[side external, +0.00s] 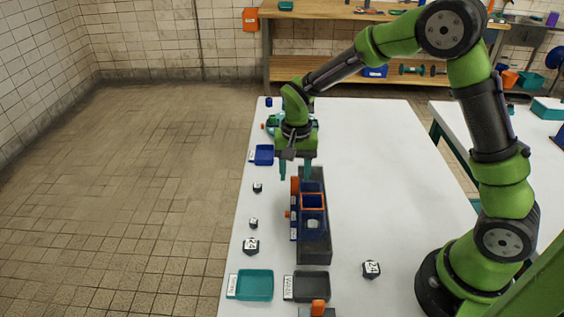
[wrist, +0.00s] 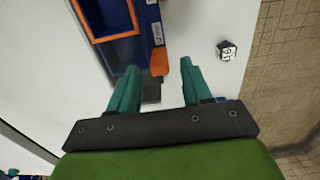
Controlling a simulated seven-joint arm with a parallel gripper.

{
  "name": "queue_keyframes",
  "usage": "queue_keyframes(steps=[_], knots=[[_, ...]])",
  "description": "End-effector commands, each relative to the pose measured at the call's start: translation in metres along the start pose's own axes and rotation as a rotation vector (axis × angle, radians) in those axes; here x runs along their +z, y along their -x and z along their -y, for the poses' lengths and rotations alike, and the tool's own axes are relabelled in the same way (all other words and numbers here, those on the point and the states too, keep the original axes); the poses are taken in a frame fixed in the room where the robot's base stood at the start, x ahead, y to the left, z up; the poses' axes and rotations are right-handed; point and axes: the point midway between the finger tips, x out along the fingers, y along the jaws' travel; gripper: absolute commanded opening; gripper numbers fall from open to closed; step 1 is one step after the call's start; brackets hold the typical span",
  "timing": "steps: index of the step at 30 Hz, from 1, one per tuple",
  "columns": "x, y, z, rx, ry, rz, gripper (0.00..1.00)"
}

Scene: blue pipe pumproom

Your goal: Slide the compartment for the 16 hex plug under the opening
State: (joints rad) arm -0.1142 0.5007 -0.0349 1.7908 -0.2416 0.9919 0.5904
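A blue sliding box with compartments (side external: 294,222) sits in a long dark grey rail (side external: 314,250) on the white table. An orange square frame (side external: 312,201) surrounds the opening on top. A pale piece (side external: 313,224) shows in the nearer compartment. An upright orange tab (side external: 295,187) stands at the box's far left end; it also shows in the wrist view (wrist: 187,68). My gripper (side external: 295,176) points down above that far end. Its teal fingers (wrist: 155,88) are apart with nothing held between them.
Dark hex plugs with white labels, including one marked 24 (side external: 251,246) and another (side external: 371,269), stand on the table. A blue tray (side external: 263,155), a teal tray (side external: 251,286) and a grey tray (side external: 310,287) lie along the left and near sides. The table's right half is mostly clear.

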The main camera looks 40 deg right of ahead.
Motion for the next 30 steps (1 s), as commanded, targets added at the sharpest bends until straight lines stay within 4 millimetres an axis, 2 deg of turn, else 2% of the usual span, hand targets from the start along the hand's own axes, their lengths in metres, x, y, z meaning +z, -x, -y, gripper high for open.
queue_keyframes(steps=[6, 11, 24, 30], knots=[[0.0, 0.002, 0.0, 0.0, 0.001, -0.001, 0.49], [-0.001, 0.022, 0.001, -0.002, 0.0, -0.003, 0.49], [-0.001, 0.126, 0.001, -0.004, 0.001, -0.004, 0.49], [0.0, 0.158, 0.001, -0.002, 0.001, -0.002, 0.49]])
